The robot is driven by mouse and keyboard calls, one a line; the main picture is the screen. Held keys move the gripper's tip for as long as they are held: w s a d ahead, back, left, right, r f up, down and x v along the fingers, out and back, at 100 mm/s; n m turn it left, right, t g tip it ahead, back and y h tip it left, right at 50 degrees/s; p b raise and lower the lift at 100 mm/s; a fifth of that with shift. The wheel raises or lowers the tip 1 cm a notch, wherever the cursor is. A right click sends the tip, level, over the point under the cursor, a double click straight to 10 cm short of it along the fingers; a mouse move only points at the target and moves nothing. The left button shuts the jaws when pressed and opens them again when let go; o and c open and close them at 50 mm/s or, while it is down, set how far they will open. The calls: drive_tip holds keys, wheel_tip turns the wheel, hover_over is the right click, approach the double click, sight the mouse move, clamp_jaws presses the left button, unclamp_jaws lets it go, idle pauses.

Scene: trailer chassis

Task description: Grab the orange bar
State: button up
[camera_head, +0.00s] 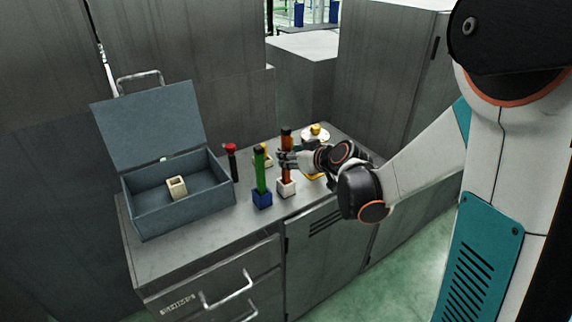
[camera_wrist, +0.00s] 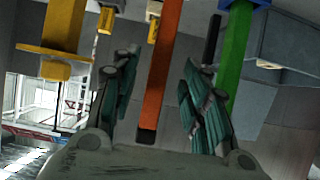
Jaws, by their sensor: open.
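The orange bar (camera_head: 287,145) stands upright in a white base (camera_head: 286,188) on the grey cabinet top, with a dark cap at its upper end. My gripper (camera_head: 287,158) is at the bar's upper part, reaching in from the right. In the wrist view the orange bar (camera_wrist: 163,65) runs between the two spread fingers of my gripper (camera_wrist: 160,75). Gaps show on both sides of the bar, so the fingers appear not to press on it. The fingers partly cover the bar in the head view.
A green bar (camera_head: 260,172) in a blue base (camera_head: 262,199) stands close to the left; it also shows in the wrist view (camera_wrist: 235,60). A red-topped dark piece (camera_head: 232,160) and yellow pieces (camera_head: 316,132) stand nearby. An open grey box (camera_head: 150,222) sits at left.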

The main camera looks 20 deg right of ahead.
drive_tip(key=b+x, duration=0.1)
drive_tip(key=x, duration=0.3)
drive_tip(key=shift+f, duration=0.15)
clamp_jaws()
